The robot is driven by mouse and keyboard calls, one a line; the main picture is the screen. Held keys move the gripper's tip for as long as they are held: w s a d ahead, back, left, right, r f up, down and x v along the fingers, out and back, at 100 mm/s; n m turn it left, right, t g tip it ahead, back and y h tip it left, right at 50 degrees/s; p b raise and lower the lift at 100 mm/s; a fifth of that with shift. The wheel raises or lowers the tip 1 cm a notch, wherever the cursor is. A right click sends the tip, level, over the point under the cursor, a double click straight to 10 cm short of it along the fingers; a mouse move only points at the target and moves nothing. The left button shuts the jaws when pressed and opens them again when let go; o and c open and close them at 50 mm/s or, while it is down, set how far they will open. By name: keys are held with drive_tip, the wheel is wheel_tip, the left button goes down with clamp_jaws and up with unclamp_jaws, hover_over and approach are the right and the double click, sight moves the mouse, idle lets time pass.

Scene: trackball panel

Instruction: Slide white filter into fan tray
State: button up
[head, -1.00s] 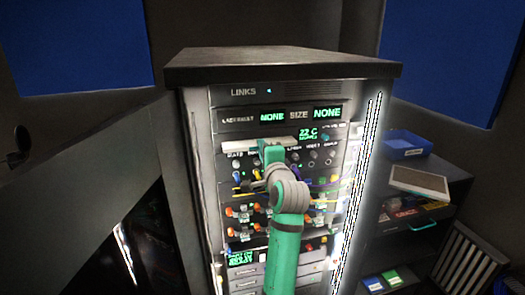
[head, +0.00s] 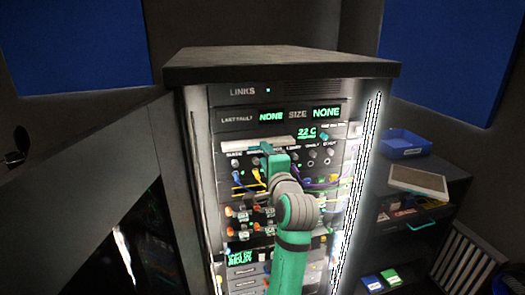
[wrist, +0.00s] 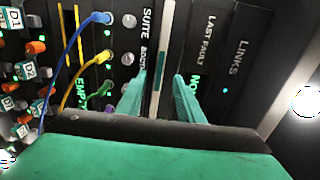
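A thin white strip (head: 245,145), which looks like the white filter's front edge, lies across the rack just left of the "22 C" readout. In the wrist view it is a pale upright bar (wrist: 166,40) with a teal patch. My gripper (head: 267,148) is at this strip. In the wrist view my gripper (wrist: 162,85) has one teal finger on each side of the bar, with narrow gaps showing; it looks open around the bar. The fan tray's opening is hidden behind the strip and gripper, so I cannot tell how deep the filter sits.
Knobs and plugged cables (wrist: 85,35) crowd the panel just below the strip. A white-framed panel (head: 418,182) and a blue bin (head: 404,146) lie on the side shelf at right. A bright light strip (head: 357,190) runs down the rack's right edge.

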drive_tip(key=v, duration=0.5)
drive_tip(key=shift+d, duration=0.25)
drive_tip(key=s+d+f+n+h, duration=0.1)
drive_tip(key=s+f, duration=0.3)
drive_tip(key=f, duration=0.6)
drive_tip(key=s+d+f+n+h, duration=0.15)
drive_tip(key=s+f, duration=0.25)
drive_tip(key=f, duration=0.5)
drive_tip(key=s+d+f+n+h, duration=0.1)
drive_tip(key=s+f, duration=0.2)
drive_tip(key=f, duration=0.7)
drive_tip(key=s+f+n+h, duration=0.15)
drive_tip(key=s+f, duration=0.25)
drive_tip(key=s, duration=0.5)
drive_tip(key=s+f+n+g, duration=0.1)
drive_tip(key=s+f+n, duration=0.1)
drive_tip(key=s+f, duration=0.45)
drive_tip(key=s+f+n+h, duration=0.1)
drive_tip(key=s+f+n, duration=0.15)
drive_tip(key=s, duration=0.85)
drive_tip(key=s+a+r+n, duration=0.1)
drive_tip(key=s+n, duration=0.1)
drive_tip(key=s, duration=0.6)
drive_tip(key=s+r+n, duration=0.1)
drive_tip(key=s+n, duration=0.2)
drive_tip(key=s, duration=0.5)
drive_tip(key=shift+s+a+r+g, duration=0.2)
drive_tip(key=shift+a+r+g, duration=0.2)
